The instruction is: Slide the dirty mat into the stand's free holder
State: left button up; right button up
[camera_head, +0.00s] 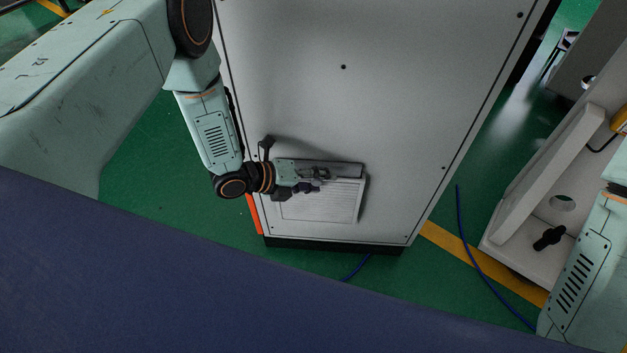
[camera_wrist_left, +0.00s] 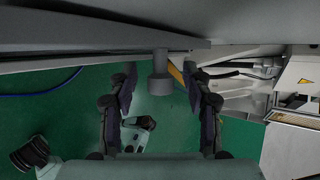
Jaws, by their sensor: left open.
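A grey cabinet (camera_head: 340,110) stands in front of me with a pale slatted panel (camera_head: 325,207) low on its face. My left gripper (camera_head: 318,181) is in front of that panel's upper part, just under a grey ledge (camera_head: 335,168). In the left wrist view the left gripper (camera_wrist_left: 162,80) has its two dark fingers apart, with a short grey cylindrical knob (camera_wrist_left: 161,76) hanging between them. I see no finger contact with the knob. I cannot pick out the dirty mat or the stand's free holder with certainty. My right gripper does not show.
A pale structure (camera_head: 520,215) with a round hole and a black knob (camera_head: 549,238) stands at the right. A blue cable (camera_head: 475,260) lies on the green floor (camera_head: 150,190). A box with a yellow warning label (camera_wrist_left: 305,80) shows in the left wrist view.

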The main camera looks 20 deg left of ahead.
pick_arm(q)
jog(key=shift+c, duration=0.2)
grip_shut()
jog(key=shift+r, duration=0.15)
